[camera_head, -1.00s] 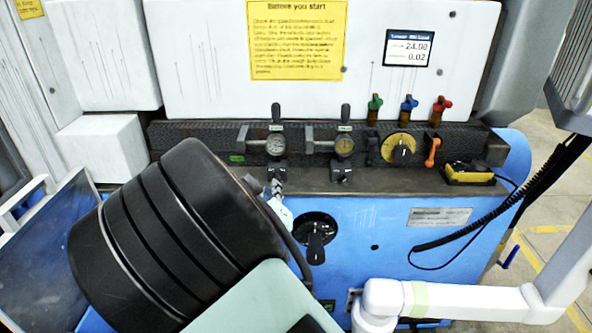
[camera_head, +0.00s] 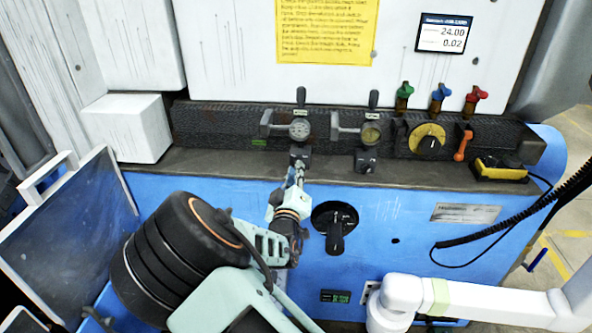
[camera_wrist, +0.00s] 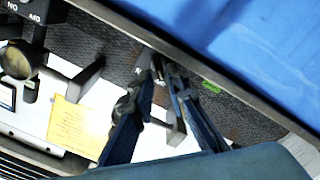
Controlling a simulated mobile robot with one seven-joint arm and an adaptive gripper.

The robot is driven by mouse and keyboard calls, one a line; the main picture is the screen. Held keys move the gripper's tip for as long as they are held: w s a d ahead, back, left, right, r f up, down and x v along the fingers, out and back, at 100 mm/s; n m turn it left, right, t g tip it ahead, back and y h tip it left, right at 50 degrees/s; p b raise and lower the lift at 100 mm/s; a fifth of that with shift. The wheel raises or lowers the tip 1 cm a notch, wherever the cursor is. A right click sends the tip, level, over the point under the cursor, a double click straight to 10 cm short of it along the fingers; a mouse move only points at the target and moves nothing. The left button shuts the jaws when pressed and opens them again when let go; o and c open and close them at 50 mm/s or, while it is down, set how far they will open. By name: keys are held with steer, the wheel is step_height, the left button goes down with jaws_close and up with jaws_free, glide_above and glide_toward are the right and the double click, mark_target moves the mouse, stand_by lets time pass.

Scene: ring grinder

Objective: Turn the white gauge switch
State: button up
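The white-dial gauge (camera_head: 300,130) stands on the dark rail of the machine, left of the yellow-dial gauge (camera_head: 371,134). Its dark switch block (camera_head: 300,153) sits just below it. My gripper (camera_head: 298,172) is at this block in the head view, reaching up from below. In the wrist view, the two dark fingers of my gripper (camera_wrist: 161,75) converge with a narrow gap at the switch, which they partly hide. Whether they touch or grip it is not clear. The yellow-dial gauge also shows in the wrist view (camera_wrist: 20,60), with its switch block beside it.
Right of the gauges are a yellow dial knob (camera_head: 429,142), an orange lever (camera_head: 462,142) and green, blue and red valves. A black rotary handle (camera_head: 336,232) is on the blue front, close right of my gripper. A yellow-black box (camera_head: 500,168) lies at the ledge's right.

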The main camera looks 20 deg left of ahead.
steer(key=shift+w+a, duration=0.1)
steer(key=shift+w, duration=0.5)
